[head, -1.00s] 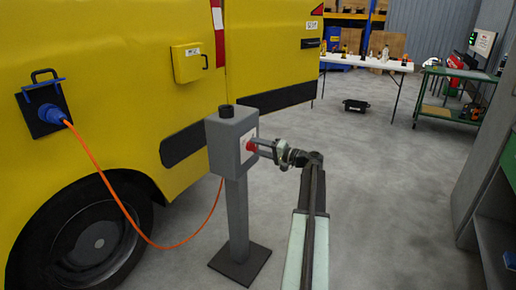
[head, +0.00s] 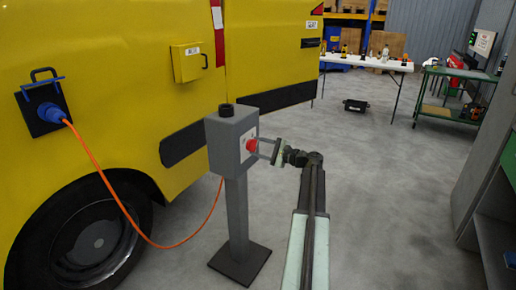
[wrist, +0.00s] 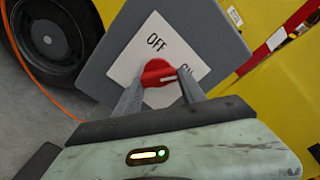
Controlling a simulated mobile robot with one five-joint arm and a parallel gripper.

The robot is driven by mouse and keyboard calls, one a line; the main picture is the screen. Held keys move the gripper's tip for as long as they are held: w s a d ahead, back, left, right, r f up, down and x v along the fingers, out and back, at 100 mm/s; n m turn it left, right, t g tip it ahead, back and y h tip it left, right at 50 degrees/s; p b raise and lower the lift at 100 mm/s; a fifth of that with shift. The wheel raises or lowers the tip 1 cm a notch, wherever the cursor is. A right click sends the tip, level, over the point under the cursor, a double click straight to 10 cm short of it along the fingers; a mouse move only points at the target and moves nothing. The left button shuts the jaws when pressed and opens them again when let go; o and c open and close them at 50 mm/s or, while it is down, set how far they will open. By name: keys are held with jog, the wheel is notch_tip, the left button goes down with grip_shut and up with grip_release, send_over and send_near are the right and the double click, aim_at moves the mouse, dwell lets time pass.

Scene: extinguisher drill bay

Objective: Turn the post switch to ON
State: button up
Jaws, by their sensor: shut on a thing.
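The post switch is a grey box (head: 226,150) on a grey post with a red knob (head: 251,145) on its face. In the wrist view the red knob (wrist: 158,73) sits on a white plate (wrist: 133,62). The plate reads OFF above the knob, and a partly hidden ON is to its right. A pale mark on the knob points right, toward the ON side. My gripper (head: 262,147) is shut on the knob, with one finger on each side in the wrist view (wrist: 160,90). The lower part of the plate is hidden behind my gripper.
A yellow vehicle (head: 120,85) stands behind and left of the post. An orange cable (head: 110,190) runs from its blue plug down toward the post. A green cart (head: 450,112) and a white table (head: 365,63) stand farther back.

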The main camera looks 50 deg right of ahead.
jog(key=shift+f+m, duration=0.1)
jog(key=shift+m, duration=1)
jog(key=o, duration=1.4)
jog(key=shift+c, duration=0.2)
jog(key=v, duration=0.7)
jog(key=shift+s, duration=0.4)
jog(key=shift+d, duration=0.1)
